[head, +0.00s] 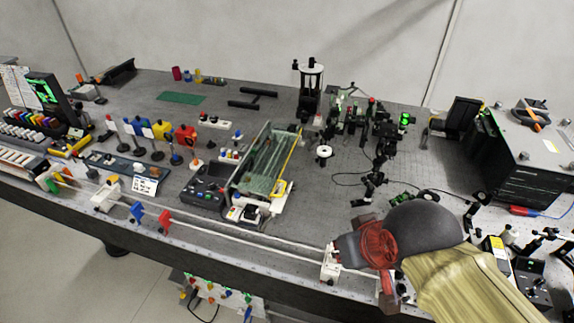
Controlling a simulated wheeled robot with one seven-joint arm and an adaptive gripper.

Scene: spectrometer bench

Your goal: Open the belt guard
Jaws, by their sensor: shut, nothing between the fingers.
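A clear greenish cover with a yellow edge (268,160), which looks like the belt guard, lies lengthwise over a narrow pale unit in the middle of the bench. A yellow loop (279,188) shows at its near right corner. The cover looks lowered, but I cannot tell for sure. My gripper (346,248) is at the right front of the bench, to the right of and nearer than the guard, apart from it. It is shut and empty. My red and dark wrist hides part of its fingers and the bench behind.
A dark control box with buttons (203,193) stands left of the guard. Black optics (385,135) crowd the right; a dark instrument box (515,155) stands beyond.

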